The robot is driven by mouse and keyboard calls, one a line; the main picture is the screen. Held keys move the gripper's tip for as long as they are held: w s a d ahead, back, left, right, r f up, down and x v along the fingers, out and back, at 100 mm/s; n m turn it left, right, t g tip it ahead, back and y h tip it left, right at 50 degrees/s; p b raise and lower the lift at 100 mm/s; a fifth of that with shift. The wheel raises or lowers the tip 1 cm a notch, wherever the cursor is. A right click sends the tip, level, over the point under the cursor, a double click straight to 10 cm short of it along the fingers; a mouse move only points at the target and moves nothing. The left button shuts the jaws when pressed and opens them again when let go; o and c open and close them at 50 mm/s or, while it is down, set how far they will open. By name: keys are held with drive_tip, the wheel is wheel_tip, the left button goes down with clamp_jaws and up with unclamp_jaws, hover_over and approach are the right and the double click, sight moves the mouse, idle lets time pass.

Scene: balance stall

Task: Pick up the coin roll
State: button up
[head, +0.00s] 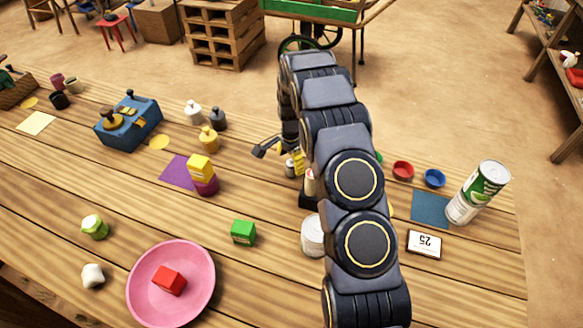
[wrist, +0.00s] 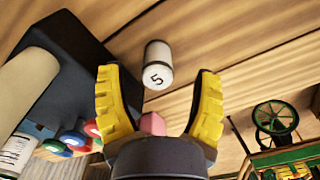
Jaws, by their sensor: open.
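A small pale cylinder marked 5 (wrist: 158,66), which looks like the coin roll, stands out on the planks in the wrist view. It lies beyond and between the two yellow fingers of my gripper (wrist: 156,76), which are spread apart. I see table on both sides of it, and no finger visibly touches it. In the head view a small pale cylinder (head: 290,168) shows beside the yellow finger of my gripper, partly hidden by my arm. A small pink shape (wrist: 152,124) shows low between the fingers; I cannot tell what it is.
A dark block (wrist: 85,65) and a cream cylinder (wrist: 28,85) stand close on the left in the wrist view. A purple mat (head: 176,172) lies left.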

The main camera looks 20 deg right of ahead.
sight(291, 170)
wheel_tip(291, 170, down, 4)
drive_tip(key=shift+s+r, duration=0.1)
drive_tip(key=shift+s, duration=0.05)
clamp_jaws()
